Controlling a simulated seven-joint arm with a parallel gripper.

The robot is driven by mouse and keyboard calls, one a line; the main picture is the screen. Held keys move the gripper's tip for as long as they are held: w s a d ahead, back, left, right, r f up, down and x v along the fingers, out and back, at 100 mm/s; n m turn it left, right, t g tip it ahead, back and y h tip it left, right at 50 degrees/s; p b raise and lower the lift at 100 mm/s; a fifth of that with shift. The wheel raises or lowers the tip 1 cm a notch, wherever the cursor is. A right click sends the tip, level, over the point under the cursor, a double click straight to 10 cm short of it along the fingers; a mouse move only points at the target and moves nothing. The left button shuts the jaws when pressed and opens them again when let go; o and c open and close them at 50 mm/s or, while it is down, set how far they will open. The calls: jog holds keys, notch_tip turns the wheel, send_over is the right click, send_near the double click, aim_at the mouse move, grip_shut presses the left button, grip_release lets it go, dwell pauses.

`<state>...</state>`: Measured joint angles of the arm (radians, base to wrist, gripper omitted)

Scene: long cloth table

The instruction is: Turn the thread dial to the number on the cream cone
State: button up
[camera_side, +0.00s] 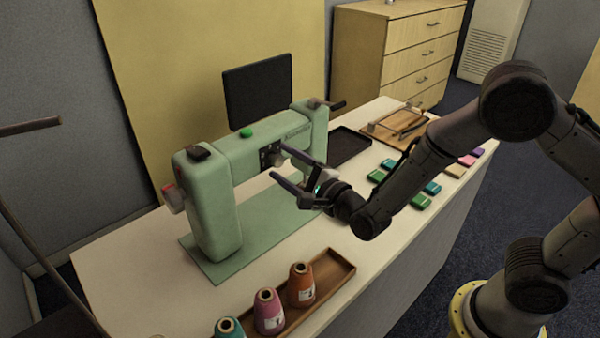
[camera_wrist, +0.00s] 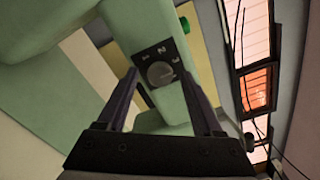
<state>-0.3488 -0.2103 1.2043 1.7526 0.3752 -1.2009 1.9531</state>
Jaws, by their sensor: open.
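The thread dial (camera_wrist: 160,73) is a round grey knob on a dark plate with pale marks, on the green sewing machine (camera_side: 215,200). The marks are small and tilted, and I cannot tell which one the dial points to. In the side view the dark plate (camera_side: 266,158) is partly hidden by my gripper. My gripper (camera_side: 275,165) is open in front of the plate. In the wrist view its fingers (camera_wrist: 160,80) stand left and right of the dial; I see no clear contact. Teal (camera_side: 229,328), pink (camera_side: 268,312) and orange (camera_side: 301,285) cones show labels too small to read. I see no cream cone.
Several coloured small blocks (camera_side: 421,201) lie right of my gripper. A black tray (camera_side: 345,145) and a wooden tray with tools (camera_side: 385,130) lie farther back. A dark screen (camera_side: 258,90) is behind the machine.

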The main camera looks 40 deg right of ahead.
jog(key=s, duration=1.3)
jog(key=shift+s, duration=0.25)
jog(key=shift+d, duration=0.1)
jog(key=w+d+r+n, duration=0.1)
jog(key=d+r, duration=0.1)
jog(key=r, duration=0.4)
jog(key=d+r+n+h, duration=0.1)
jog(key=d+r, duration=0.2)
jog(key=r, duration=0.2)
jog(key=w+d+r+n, duration=0.1)
jog(key=d+r, duration=0.1)
jog(key=r, duration=0.4)
jog(key=s+f+n+g, duration=0.3)
jog(key=s+n+g, duration=0.1)
jog(key=s+n, duration=0.2)
jog(key=s+d+f+n+g, duration=0.1)
jog(key=s+f+n+g, duration=0.2)
jog(key=s+n, duration=0.4)
jog(key=s+d+f+n+g+y, duration=0.1)
jog(key=s+f+n+g, duration=0.3)
jog(key=n, duration=0.4)
jog(key=s+g, duration=0.1)
jog(key=s, duration=0.1)
jog(key=shift+s, duration=0.35)
